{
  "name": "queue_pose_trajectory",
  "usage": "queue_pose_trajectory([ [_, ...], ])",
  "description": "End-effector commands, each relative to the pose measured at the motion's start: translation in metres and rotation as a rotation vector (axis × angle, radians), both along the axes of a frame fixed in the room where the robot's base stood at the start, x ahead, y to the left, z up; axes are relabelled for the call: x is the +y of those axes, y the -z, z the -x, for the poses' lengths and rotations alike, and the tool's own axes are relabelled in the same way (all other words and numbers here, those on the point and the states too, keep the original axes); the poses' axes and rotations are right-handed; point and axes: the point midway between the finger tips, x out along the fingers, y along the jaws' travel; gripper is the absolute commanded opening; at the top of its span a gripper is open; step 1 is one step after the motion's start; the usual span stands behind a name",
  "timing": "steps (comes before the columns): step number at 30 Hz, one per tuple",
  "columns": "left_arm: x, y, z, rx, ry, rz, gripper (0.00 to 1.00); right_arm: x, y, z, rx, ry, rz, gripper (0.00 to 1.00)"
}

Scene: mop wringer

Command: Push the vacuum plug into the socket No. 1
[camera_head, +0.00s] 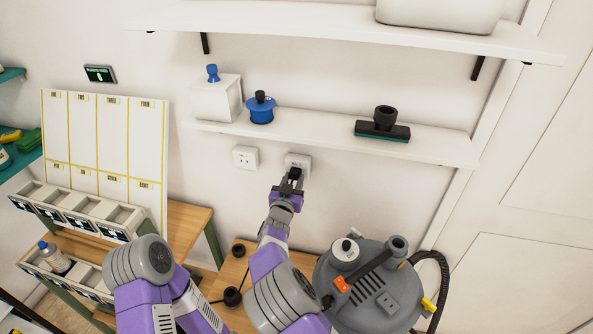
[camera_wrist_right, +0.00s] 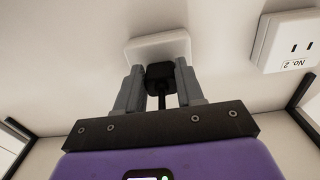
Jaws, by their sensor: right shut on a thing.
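The black vacuum plug (camera_wrist_right: 160,71) is between the fingers of my right gripper (camera_wrist_right: 160,88), its cord trailing back toward the palm. In the head view my right gripper (camera_head: 292,181) is shut on it at the wall. The plug is at the face of a white socket (camera_head: 298,160), which also shows behind it in the wrist view (camera_wrist_right: 158,45). Its label is too small to read and its slots are hidden; whether the prongs are fully in cannot be told. The neighbouring socket (camera_head: 245,157) is labelled No. 2 in the wrist view (camera_wrist_right: 290,42). My left gripper is out of view.
The grey vacuum (camera_head: 370,285) stands below right. Tables with bins (camera_head: 85,215) are at left.

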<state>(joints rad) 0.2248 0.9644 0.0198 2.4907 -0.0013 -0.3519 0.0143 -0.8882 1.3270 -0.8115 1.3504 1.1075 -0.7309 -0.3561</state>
Motion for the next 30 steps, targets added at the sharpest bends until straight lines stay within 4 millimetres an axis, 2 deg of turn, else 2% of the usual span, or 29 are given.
queue_pose_trajectory([
  [6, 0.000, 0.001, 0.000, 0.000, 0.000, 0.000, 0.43, -0.001, 0.000, -0.002, -0.001, 0.001, -0.001, 0.08],
  [7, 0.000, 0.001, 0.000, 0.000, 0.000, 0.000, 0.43, -0.001, 0.000, -0.001, -0.001, 0.001, -0.001, 0.41],
  [12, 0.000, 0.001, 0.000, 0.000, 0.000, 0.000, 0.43, -0.001, 0.000, -0.001, 0.000, 0.000, -0.001, 0.67],
  [23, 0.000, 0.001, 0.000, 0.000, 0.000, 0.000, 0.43, 0.001, 0.000, 0.002, 0.001, -0.001, 0.000, 0.67],
  [30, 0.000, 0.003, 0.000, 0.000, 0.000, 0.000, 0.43, 0.008, 0.000, 0.030, 0.002, -0.001, -0.001, 0.67],
])
